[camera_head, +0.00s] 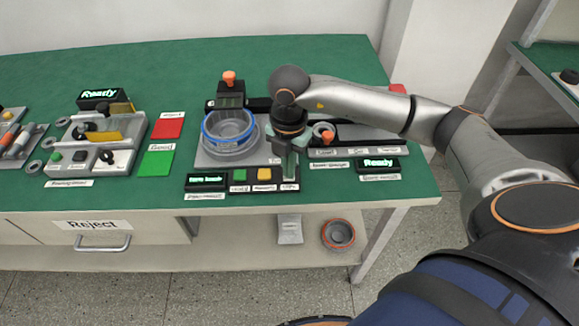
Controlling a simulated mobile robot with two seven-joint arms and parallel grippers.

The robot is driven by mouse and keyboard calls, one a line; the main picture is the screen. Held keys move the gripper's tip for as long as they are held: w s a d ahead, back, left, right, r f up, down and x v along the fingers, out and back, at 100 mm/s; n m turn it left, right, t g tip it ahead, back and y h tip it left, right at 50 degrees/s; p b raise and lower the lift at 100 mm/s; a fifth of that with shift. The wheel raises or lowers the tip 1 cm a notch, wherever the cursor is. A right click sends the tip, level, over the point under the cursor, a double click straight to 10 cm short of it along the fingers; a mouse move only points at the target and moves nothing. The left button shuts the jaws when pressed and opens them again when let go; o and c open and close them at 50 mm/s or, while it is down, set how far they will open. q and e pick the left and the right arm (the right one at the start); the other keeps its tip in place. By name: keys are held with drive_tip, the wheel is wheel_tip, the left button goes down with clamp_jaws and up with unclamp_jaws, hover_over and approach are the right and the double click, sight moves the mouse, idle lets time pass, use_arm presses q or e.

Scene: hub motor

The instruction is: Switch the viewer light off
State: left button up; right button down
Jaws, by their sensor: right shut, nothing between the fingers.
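My right gripper (290,172) points down over the right end of a dark control panel (215,190) at the front of the green bench. It is shut and empty. The panel carries a small lit display (206,180), a green button (240,175) and a yellow button (264,174), each with a small label. A third labelled spot (289,187) lies right at my fingertips, and the gripper covers the control above it. I cannot tell whether the fingers touch it, or which control is the viewer light's switch. My left gripper is not in view.
A round part with a blue ring (228,143) sits on a grey fixture behind the panel. A second station has a "Ready" display (380,163). Red (168,126) and green (156,164) pads lie left. A "Reject" drawer (95,235) is below the bench top (130,192).

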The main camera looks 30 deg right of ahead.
drive_tip(key=shift+r+p, duration=2.7)
drive_tip(key=shift+r, duration=0.75)
